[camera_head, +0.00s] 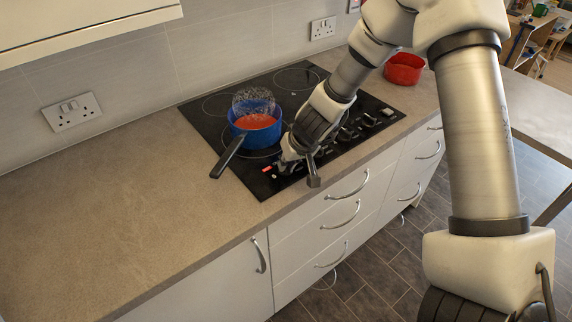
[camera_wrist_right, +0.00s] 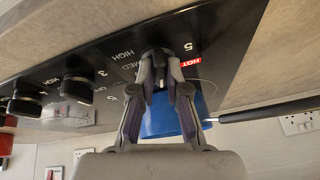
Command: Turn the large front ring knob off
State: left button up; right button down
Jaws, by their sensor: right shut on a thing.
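My right gripper (camera_head: 281,169) reaches down to the front left of the black hob (camera_head: 199,122). In the wrist view my right gripper (camera_wrist_right: 161,70) is shut on a dark knob (camera_wrist_right: 157,50), with one finger on each side. The fingers hide much of the knob, and its exact angle is hard to tell. Beside it the panel carries a "5" mark and a lit red HOT label (camera_wrist_right: 190,61). The HOT label also glows in the head view (camera_head: 266,169). My left gripper is not in view.
A blue pan (camera_head: 268,139) with red contents stands on the hob close behind my right gripper, bubbly vapour above it. Its dark handle (camera_head: 228,156) points front-left. More knobs (camera_wrist_right: 76,88) line the panel. A red bowl (camera_head: 404,70) stands beyond. The left counter (camera_head: 110,195) is clear.

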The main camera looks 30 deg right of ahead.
jog(key=shift+d+r+n+p, duration=0.15)
jog(key=shift+n+p, duration=0.15)
jog(key=shift+p, duration=0.15)
jog(key=shift+n+y+p, duration=0.4)
jog(key=shift+n+p, duration=0.15)
jog(key=shift+n, duration=0.15)
jog(key=shift+n+y+p, duration=0.3)
jog(key=shift+n+p, duration=0.2)
jog(key=shift+n, duration=0.1)
jog(key=shift+w+n, duration=0.1)
jog(key=shift+n, duration=0.3)
jog(key=c, duration=1.3)
grip_release()
jog(key=shift+d+f, duration=0.1)
jog(key=shift+f, duration=0.1)
